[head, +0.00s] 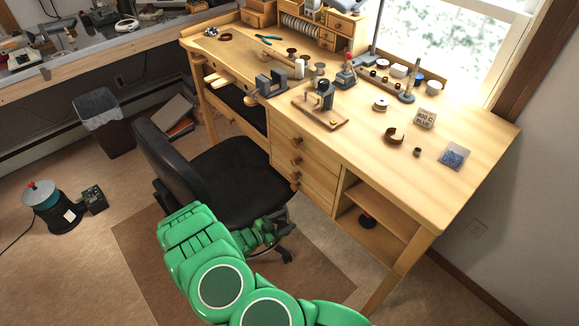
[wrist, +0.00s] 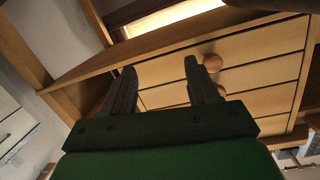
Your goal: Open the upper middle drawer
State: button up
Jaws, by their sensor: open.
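A stack of wooden drawers with round knobs (head: 312,160) is built into the workbench, below its top. All the drawer fronts look closed. In the wrist view, the upper drawer front (wrist: 265,44) has a round wooden knob (wrist: 212,62), just right of my right finger's tip. A lower knob (wrist: 220,90) is partly hidden behind that finger. My gripper (wrist: 157,64) is open with nothing between its fingers, pointing at the drawer fronts. In the head view, my gripper (head: 266,232) is low in front of the stack, above the chair seat's edge.
A black office chair (head: 235,180) stands left of the drawers, close to my arm. The workbench top (head: 340,140) carries tools and small parts. An open shelf (head: 375,211) is right of the drawers.

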aim_at(293, 163)
jog(key=w+a+r+n+t+h, duration=0.1)
jog(key=w+a+r+t+h, duration=0.15)
jog(key=r, duration=0.55)
jog(key=w+a+r+n+t+h, duration=0.1)
jog(key=w+r+n+t, duration=0.15)
jog(key=r, duration=0.45)
jog(key=shift+m, duration=0.45)
jog(key=shift+w+a+x, duration=0.1)
jog(key=shift+x, duration=1.25)
jog(key=shift+w+a+x, duration=0.1)
jog(key=shift+a+x, duration=0.05)
jog(key=shift+x, duration=1.2)
jog(key=shift+w+a+x, duration=0.1)
jog(key=shift+x, duration=1.3)
jog(key=shift+r, duration=0.1)
grip_shut()
